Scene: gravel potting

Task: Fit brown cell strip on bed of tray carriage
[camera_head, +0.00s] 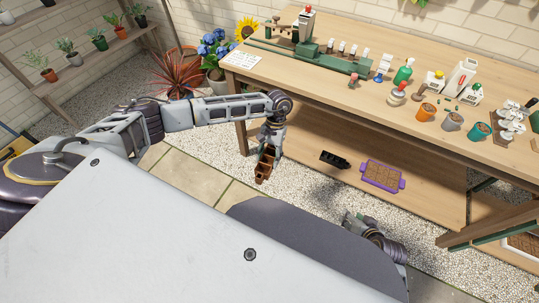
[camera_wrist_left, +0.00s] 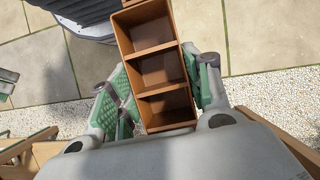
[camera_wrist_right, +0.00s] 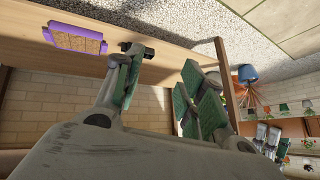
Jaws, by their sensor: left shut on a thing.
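The brown cell strip (camera_head: 262,171) hangs in my left gripper (camera_head: 269,151), out in front of the table and below its top. In the left wrist view the strip (camera_wrist_left: 157,63) shows several open, empty square cells in a row. The green-padded fingers of the left gripper (camera_wrist_left: 163,85) press its two sides. A green machine with a long rail (camera_head: 312,55) stands at the back left of the tabletop; its tray carriage is too small to make out surely. My right gripper (camera_wrist_right: 160,68) is open and empty below the tabletop; it shows partly in the head view (camera_head: 352,222).
The wooden tabletop (camera_head: 410,70) holds bottles, small pots and tools on its right half. The lower shelf (camera_head: 310,140) bears a black piece (camera_head: 335,160) and a purple tray (camera_head: 382,176) with brown filling. A white sheet (camera_head: 241,59) lies at the table's left end.

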